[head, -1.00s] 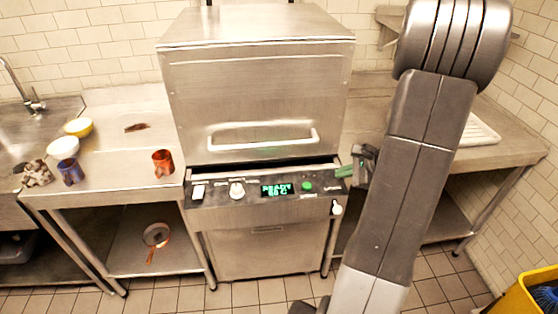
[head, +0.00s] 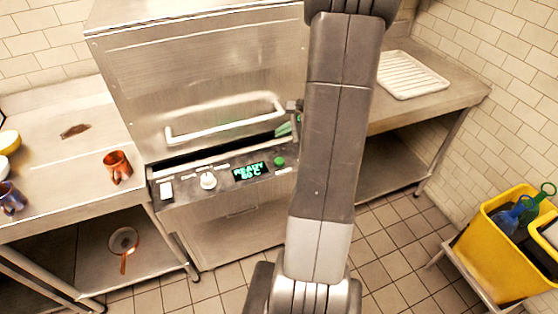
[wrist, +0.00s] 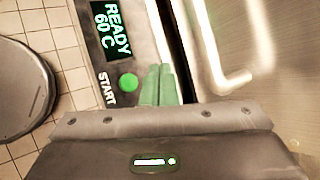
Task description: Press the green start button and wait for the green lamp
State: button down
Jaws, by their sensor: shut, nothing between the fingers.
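The green start button (head: 280,161) is a round disc on the dishwasher's front panel, right of the lit display (head: 251,172), which reads READY 60 C. In the head view the gripper (head: 284,128) is partly hidden by my arm, above the button in the picture. I cannot make out a separate green lamp.
The hood's bar handle (head: 225,122) is close to my gripper. A white switch (head: 166,189) and a knob (head: 208,180) sit on the panel. A white rack (head: 412,76) lies right; a yellow bin (head: 480,255) stands lower right.

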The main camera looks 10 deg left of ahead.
aim_at(283, 161)
jog(key=shift+f+b, duration=3.2)
jog(key=shift+f, duration=1.05)
jog(key=shift+f+b, duration=0.4)
jog(key=shift+b, duration=0.05)
jog(key=shift+f+b, duration=0.5)
jog(key=shift+f, duration=0.05)
jog(key=shift+r, duration=0.1)
jog(key=shift+r+p, duration=0.7)
jog(key=shift+r, duration=0.2)
jog(key=shift+r+p, duration=1.8)
jog(key=shift+r, duration=0.7)
